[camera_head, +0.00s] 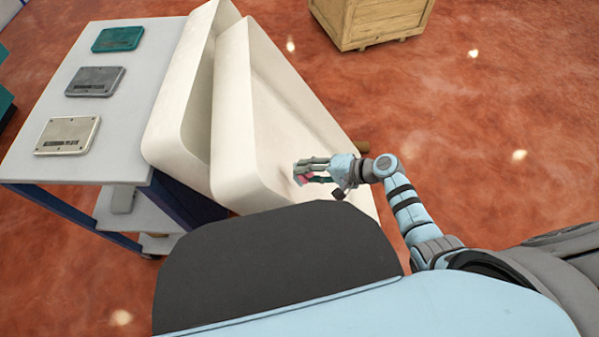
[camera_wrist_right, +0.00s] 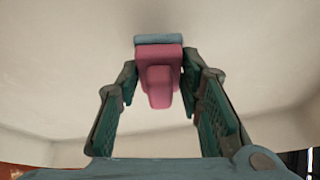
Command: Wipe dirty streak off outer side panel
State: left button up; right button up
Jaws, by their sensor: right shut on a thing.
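My right gripper (camera_head: 309,171) is shut on a pink sponge (camera_wrist_right: 158,63) with a blue-grey face layer. In the wrist view the sponge sits between both green-padded fingers, its blue-grey face toward the white surface ahead. In the head view the fingers reach left to the white panel (camera_head: 262,165), a tall curved shell beside the trolley. The sponge shows only as a bit of pink at the fingertips. I cannot tell if it touches the panel. No clear dirty streak shows; only faint tan shading is visible. My left gripper is out of view.
A trolley (camera_head: 150,45) at left carries a green, a grey and a cream flat device. A wooden crate (camera_head: 368,18) stands on the red floor at the top. Open floor (camera_head: 500,150) lies right of the panel. My own body fills the bottom.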

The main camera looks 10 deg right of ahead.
jog(key=shift+s+d+r, duration=0.1)
jog(key=shift+d+r, duration=0.2)
jog(key=shift+d, duration=0.25)
jog(key=shift+d+r, duration=0.3)
jog(key=shift+d, duration=0.25)
jog(key=shift+s+d+r+p, duration=0.1)
jog(key=shift+d+r+p, duration=0.3)
jog(key=shift+d, duration=0.25)
jog(key=shift+s+d+r+p, duration=0.1)
jog(key=shift+d+r+p, duration=0.2)
jog(key=shift+d, duration=0.35)
jog(key=shift+r, duration=0.1)
